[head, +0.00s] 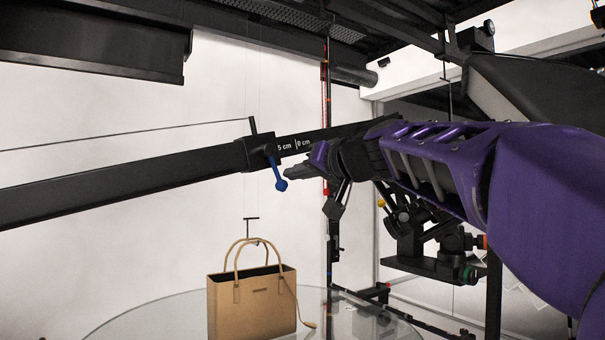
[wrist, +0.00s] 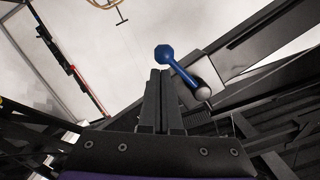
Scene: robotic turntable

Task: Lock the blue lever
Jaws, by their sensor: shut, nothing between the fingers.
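The blue lever (head: 278,174) hangs from a black clamp block on the long dark beam, its round knob pointing down and slightly right. In the wrist view the blue lever (wrist: 176,64) runs from its knob at upper left to a grey pivot at lower right. My gripper (head: 290,172) is shut and empty, its tips just right of the lever in the head view. In the wrist view my gripper (wrist: 160,75) has its closed tips right beside the lever, near the knob. I cannot tell whether they touch.
The dark beam (head: 120,187) with a centimetre scale crosses the scene behind the lever. A tan handbag (head: 252,304) stands on a round glass turntable (head: 160,322) below. A vertical pole (head: 328,240) stands behind my gripper. The space left of the lever, under the beam, is clear.

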